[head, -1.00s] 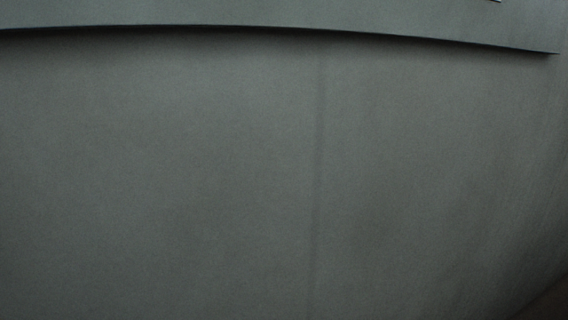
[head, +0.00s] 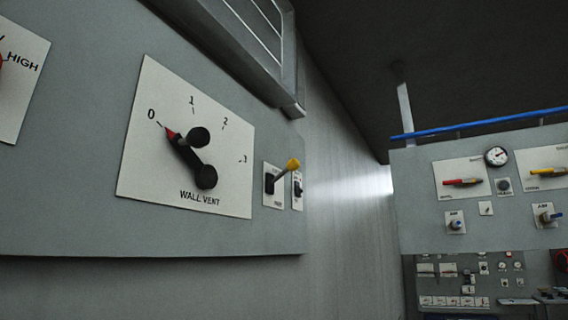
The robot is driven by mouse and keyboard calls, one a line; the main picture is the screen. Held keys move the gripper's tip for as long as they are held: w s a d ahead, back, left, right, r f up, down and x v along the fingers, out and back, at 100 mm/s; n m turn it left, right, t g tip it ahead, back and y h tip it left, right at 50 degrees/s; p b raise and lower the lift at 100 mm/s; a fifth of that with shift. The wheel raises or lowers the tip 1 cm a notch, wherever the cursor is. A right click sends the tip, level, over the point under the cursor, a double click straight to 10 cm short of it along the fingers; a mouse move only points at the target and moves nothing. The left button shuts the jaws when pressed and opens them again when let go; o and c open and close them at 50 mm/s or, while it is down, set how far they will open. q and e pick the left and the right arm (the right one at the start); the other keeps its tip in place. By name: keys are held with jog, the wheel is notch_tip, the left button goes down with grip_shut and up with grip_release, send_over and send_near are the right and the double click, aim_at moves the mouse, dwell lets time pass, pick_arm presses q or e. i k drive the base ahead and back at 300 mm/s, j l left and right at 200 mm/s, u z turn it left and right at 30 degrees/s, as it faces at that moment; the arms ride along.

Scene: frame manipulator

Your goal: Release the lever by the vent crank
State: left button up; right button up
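The vent crank (head: 191,157) is a black arm with a round knob on a white plate (head: 225,192) marked WALL VENT, with numbers 0 to 3. Its red tip points near 0. Just right of that plate, a lever (head: 283,170) with a yellow ball knob (head: 293,164) sticks out from a small white plate. The lever slants up and to the right. Neither of my grippers shows in the head view.
The grey panel (head: 60,190) fills the left side, with a plate marked HIGH (head: 20,75) at its edge. A grey vent housing (head: 240,45) hangs above. A second panel (head: 430,230) with gauges, a red handle (head: 462,182) and a yellow handle (head: 548,171) stands at the right.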

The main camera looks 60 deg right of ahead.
aim_at(293, 164)
jog(key=z, duration=0.45)
jog(key=l+z, duration=0.1)
jog(key=z, duration=0.35)
jog(key=i+z, duration=0.1)
jog(key=z, duration=0.75)
jog(key=i+l, duration=0.3)
jog(key=l, duration=0.15)
jog(key=i+l, duration=0.35)
jog(key=l, duration=0.15)
jog(key=i+l, duration=0.3)
jog(key=l, duration=0.15)
jog(key=u, duration=1.3)
